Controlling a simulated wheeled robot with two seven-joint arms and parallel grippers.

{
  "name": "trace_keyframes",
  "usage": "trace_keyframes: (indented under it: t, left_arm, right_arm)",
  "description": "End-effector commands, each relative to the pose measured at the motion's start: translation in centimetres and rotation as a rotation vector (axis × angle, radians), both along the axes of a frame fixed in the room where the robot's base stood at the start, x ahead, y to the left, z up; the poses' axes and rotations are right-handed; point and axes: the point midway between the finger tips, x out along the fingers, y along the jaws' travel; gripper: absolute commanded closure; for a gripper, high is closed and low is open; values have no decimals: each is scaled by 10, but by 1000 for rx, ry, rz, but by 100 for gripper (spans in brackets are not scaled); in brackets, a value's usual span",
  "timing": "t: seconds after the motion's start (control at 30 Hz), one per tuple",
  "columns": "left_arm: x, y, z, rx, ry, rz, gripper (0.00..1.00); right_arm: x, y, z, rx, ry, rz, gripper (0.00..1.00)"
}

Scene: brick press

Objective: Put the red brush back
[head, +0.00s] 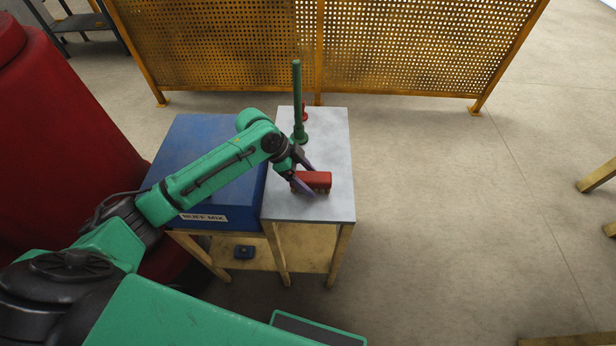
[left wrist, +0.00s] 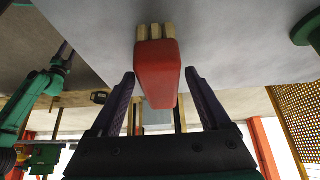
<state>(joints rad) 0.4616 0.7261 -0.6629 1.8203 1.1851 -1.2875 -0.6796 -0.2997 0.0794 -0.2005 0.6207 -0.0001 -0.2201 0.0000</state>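The red brush (head: 318,180) lies on the grey tabletop (head: 318,208), near its middle. In the left wrist view the brush (left wrist: 157,75) shows its red body and pale bristle blocks. My left gripper (head: 309,178) is at the brush, its purple fingers open. In the left wrist view one finger is on each side of the brush, with gaps showing between. A green post (head: 298,95) stands upright on the tabletop behind the gripper, with a small red thing (head: 305,113) beside it. What seems to be my right gripper (left wrist: 65,55) shows small at the left wrist view's left.
A blue box (head: 205,140) with a white label adjoins the tabletop on the left. A yellow perforated fence (head: 410,45) stands behind. A large red body (head: 60,120) is at far left.

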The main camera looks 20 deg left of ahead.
Motion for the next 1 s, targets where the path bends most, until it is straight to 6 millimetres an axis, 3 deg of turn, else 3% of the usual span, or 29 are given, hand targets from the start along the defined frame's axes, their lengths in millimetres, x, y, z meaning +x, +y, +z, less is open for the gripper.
trace_keyframes:
  t: [0.33, 0.7, 0.83, 1.0]
  left_arm:
    - [0, 3, 7, 0, -2, 1, 21]
    - [-12, 50, 85, 3, -4, 0, 21]
    - [-15, 58, 101, 0, 0, 0, 21]
    - [-16, 60, 106, -1, 0, 0, 21]
  right_arm:
    - [0, -2, 0, -3, 0, -1, 38]
    - [0, -2, -9, -3, 0, -1, 38]
    - [0, -2, -10, -3, 0, 0, 38]
    - [0, -2, -10, -2, 1, 0, 38]
